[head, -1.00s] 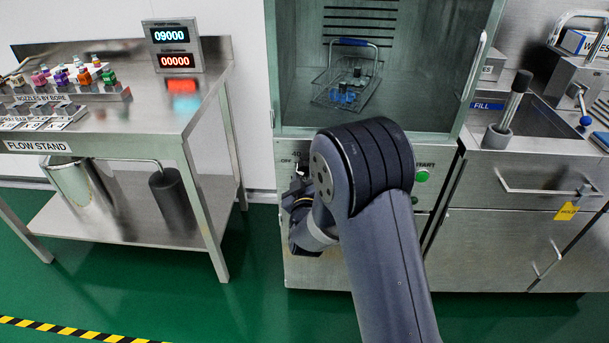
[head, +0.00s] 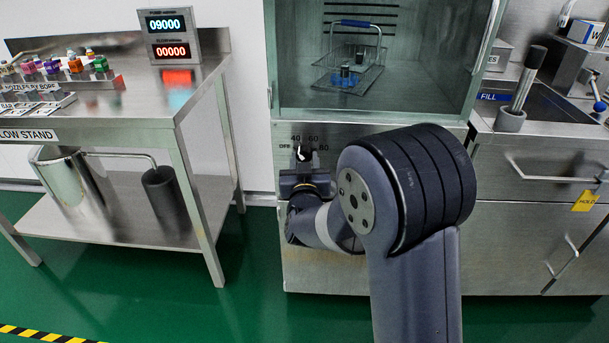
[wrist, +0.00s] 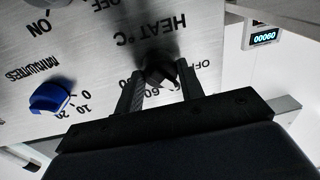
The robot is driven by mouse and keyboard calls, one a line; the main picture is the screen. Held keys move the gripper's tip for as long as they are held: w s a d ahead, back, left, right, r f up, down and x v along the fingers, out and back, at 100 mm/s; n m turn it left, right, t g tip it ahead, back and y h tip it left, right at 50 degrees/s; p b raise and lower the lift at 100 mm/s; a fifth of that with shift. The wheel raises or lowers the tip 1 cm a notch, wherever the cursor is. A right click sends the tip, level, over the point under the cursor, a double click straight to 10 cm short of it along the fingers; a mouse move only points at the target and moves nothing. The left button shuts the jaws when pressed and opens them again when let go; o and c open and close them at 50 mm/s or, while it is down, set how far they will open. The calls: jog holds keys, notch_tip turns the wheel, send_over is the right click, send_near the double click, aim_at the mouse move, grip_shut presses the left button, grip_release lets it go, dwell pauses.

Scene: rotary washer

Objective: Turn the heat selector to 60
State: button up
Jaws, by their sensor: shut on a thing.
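The heat selector (head: 301,154) is a small dark knob with a white pointer on the washer's front panel, below the glass chamber. Labels OFF, 40, 60 and 80 stand around it. In the wrist view, which is upside down, the knob (wrist: 157,66) sits between my fingers, under the HEAT °C lettering. My gripper (wrist: 161,78) is shut on it, one finger on each side. In the head view my gripper (head: 303,170) reaches up to the knob from below. The white pointer faces the upper numbers; I cannot tell exactly which one.
A blue minutes knob (wrist: 50,97) is beside the heat selector. A wire basket (head: 348,70) stands in the chamber above. The steel flow stand (head: 178,108) is to the left, and a counter with a drawer (head: 555,165) is to the right.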

jog(key=m+h+b, duration=0.1)
jog(key=m+b, duration=1)
jog(key=m, duration=0.1)
jog(key=shift+a+f, duration=0.1)
jog(key=shift+f, duration=0.05)
jog(key=shift+m, duration=0.4)
jog(key=o, duration=1)
jog(key=shift+s, duration=0.1)
jog(key=shift+s+a+f+p, duration=0.15)
jog(key=shift+s+p, duration=0.15)
jog(key=shift+s, duration=1.45)
jog(key=shift+s+d+f+p, duration=0.15)
jog(key=shift+s+p, duration=0.2)
jog(key=shift+s, duration=1.45)
jog(key=shift+s+a+f+p, duration=0.15)
jog(key=shift+s+p, duration=0.15)
jog(key=shift+s, duration=1.45)
